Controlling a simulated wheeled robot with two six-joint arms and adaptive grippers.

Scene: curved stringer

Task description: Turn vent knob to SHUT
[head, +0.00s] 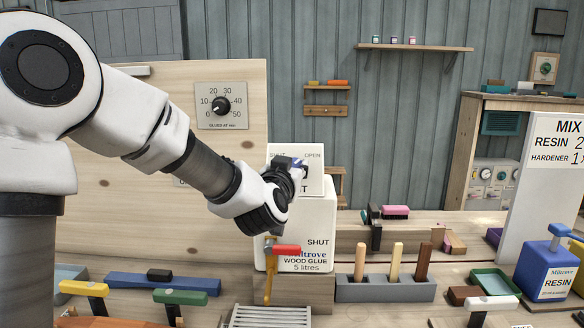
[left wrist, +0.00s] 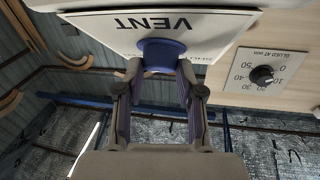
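The vent knob (left wrist: 162,52) is a dark blue knob on the white VENT plate (left wrist: 115,28), which appears upside down in the left wrist view. In the head view the plate (head: 313,156), marked SHUT at left and OPEN at right, stands on top of the white Miltrove wood glue container (head: 318,222). My left gripper (left wrist: 161,72) has one finger on each side of the knob, seemingly touching it. In the head view the left gripper (head: 296,168) covers most of the knob, so its pointing direction is hidden. My right gripper is not in view.
A red-handled tap (head: 286,250) sticks out at the container's lower front. A wooden panel with a black dial (head: 221,105) stands behind my left arm. A grey block holding several upright tools (head: 385,290) and a blue resin container (head: 547,268) stand to the right.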

